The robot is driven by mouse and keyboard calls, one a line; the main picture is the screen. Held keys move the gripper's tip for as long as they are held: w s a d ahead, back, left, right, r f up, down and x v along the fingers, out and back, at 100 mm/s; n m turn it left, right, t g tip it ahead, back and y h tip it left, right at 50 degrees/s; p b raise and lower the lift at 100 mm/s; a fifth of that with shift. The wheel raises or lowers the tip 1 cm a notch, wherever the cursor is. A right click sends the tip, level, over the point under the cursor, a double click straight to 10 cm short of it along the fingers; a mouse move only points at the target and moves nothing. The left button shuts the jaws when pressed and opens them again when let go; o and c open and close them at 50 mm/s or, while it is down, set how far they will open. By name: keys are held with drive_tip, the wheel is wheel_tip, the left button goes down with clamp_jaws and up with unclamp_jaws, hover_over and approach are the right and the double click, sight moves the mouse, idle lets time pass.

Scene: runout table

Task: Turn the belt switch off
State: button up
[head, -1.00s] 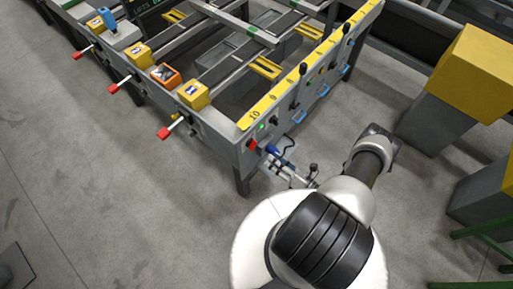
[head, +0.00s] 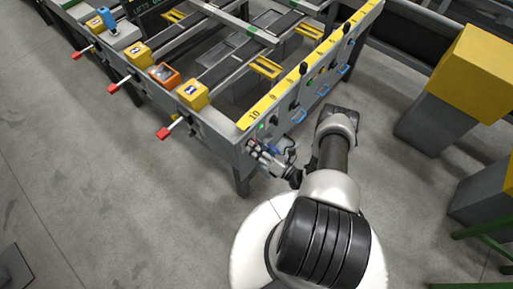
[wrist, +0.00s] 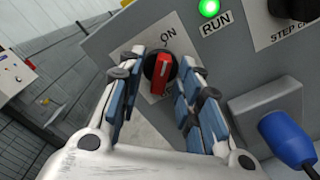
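The belt switch (wrist: 159,73) is a red bar handle on a round black base on the grey panel, in the middle of the wrist view. Its bar stands nearly upright, in line with the ON label (wrist: 168,38) above it. A label below is mostly hidden. My gripper (wrist: 160,88) is open, with one finger on each side of the switch and gaps between. In the head view my gripper (head: 258,152) is at the near corner of the panel and largely covers the switch. The green RUN lamp (wrist: 208,8) is lit.
A blue plug or handle (wrist: 287,138) and a grey block (wrist: 265,103) sit right of my gripper. A black knob (wrist: 296,8) is at the upper right. The runout table's yellow numbered rail (head: 290,85) runs along the panel top. Yellow-topped grey stands (head: 475,70) are at right.

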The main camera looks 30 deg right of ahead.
clamp_jaws()
idle(0.5)
drive_tip(key=shift+d+n+b, duration=0.1)
drive_tip(key=shift+n+b, duration=0.95)
drive_tip(key=shift+n, duration=7.95)
drive_tip(key=shift+o, duration=0.4)
unclamp_jaws()
